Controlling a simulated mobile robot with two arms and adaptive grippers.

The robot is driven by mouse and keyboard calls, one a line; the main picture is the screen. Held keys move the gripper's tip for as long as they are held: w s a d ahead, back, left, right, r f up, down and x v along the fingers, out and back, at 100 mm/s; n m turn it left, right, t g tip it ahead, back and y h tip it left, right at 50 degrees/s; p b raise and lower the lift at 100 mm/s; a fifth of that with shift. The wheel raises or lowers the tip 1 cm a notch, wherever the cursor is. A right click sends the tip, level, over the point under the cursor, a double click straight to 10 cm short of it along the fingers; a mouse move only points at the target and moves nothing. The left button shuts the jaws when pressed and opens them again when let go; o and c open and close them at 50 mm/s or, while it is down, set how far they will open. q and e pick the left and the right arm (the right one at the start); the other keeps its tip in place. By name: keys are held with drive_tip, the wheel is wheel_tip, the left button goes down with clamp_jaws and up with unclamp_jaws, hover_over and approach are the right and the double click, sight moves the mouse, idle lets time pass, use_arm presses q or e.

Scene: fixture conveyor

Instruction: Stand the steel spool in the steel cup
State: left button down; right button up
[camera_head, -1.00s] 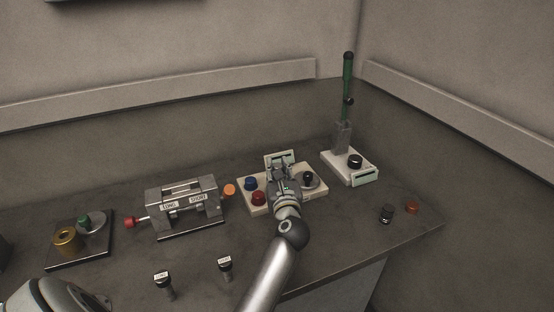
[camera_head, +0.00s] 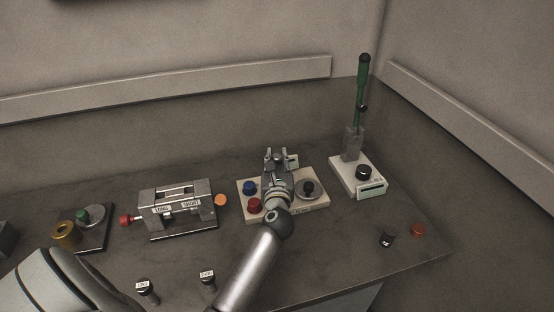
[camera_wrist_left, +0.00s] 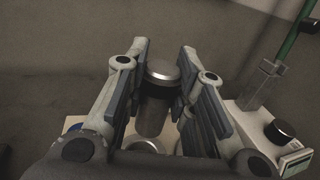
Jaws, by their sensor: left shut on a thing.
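My left gripper (camera_head: 277,156) is above the back of the middle button panel. In the left wrist view, its two fingers (camera_wrist_left: 160,85) are on either side of an upright steel cylinder (camera_wrist_left: 152,115), which I take to be the spool. It has a bright rounded top and a dark collar, and the gripper is shut on it. Its lower end and any contact below are hard to see. I cannot clearly identify the steel cup. A brass-coloured cup (camera_head: 66,236) stands at the left, beside a green knob (camera_head: 82,216) and a steel disc (camera_head: 96,213). My right gripper is not in view.
The middle panel (camera_head: 291,209) carries a blue button (camera_head: 250,187), a red button (camera_head: 255,205) and a black knob (camera_head: 308,187). A metal fixture (camera_head: 176,205) stands to its left.

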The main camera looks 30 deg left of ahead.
use_arm(q)
drive_tip(key=shift+f+b, duration=0.55)
drive_tip(key=shift+f, duration=0.35)
wheel_tip(320, 180, down, 3)
drive_tip(key=b, duration=0.3)
drive_tip(key=shift+f, duration=0.2)
drive_tip(key=shift+r, duration=0.15)
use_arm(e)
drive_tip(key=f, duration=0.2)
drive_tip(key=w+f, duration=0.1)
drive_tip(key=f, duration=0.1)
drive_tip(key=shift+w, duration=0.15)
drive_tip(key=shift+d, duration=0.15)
use_arm(q)
drive_tip(key=shift+f+b, duration=0.45)
drive_tip(key=shift+f, duration=0.05)
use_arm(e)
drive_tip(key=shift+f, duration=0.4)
use_arm(q)
drive_tip(key=shift+f+b, duration=1)
drive_tip(key=shift+f, duration=0.15)
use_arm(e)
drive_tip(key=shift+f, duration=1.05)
use_arm(q)
drive_tip(key=shift+f, duration=0.25)
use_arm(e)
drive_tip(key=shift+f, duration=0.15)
use_arm(q)
drive_tip(key=c, duration=1.5)
unclamp_jaws()
